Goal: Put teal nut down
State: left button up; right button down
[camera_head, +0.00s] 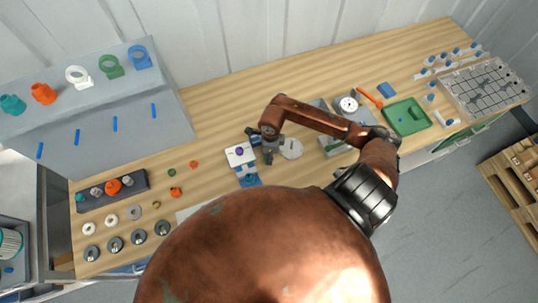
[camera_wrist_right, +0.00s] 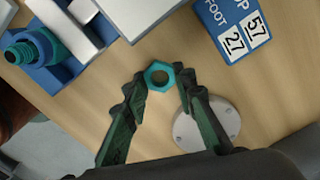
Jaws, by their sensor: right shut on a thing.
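The teal nut (camera_wrist_right: 159,74) is a small hexagonal ring with an open hole. In the right wrist view it sits between the fingertips of my right gripper (camera_wrist_right: 161,84), which is shut on it. The wood tabletop shows beneath it; I cannot tell how high it is held. In the head view my right gripper (camera_head: 268,156) points down at the middle of the bench, and the nut is too small or hidden to make out there. My left gripper is not in view.
A round grey disc (camera_wrist_right: 206,126) lies close beside the right finger. A blue fixture with a teal threaded part (camera_wrist_right: 28,47) is at upper left, and a blue number plate (camera_wrist_right: 233,28) at upper right. A dark tray (camera_head: 111,192) and green bin (camera_head: 407,117) stand farther off.

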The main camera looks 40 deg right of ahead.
jog(key=shift+f, duration=0.2)
jog(key=c, duration=1.6)
grip_release()
jog(key=shift+r, duration=0.15)
jog(key=shift+r, duration=0.2)
notch_tip(320, 180, up, 12)
jog(key=b, duration=0.1)
jog(key=shift+d+f+b, duration=0.15)
jog(key=shift+d+b, duration=0.05)
jog(key=shift+b, duration=0.1)
jog(key=shift+s, duration=0.1)
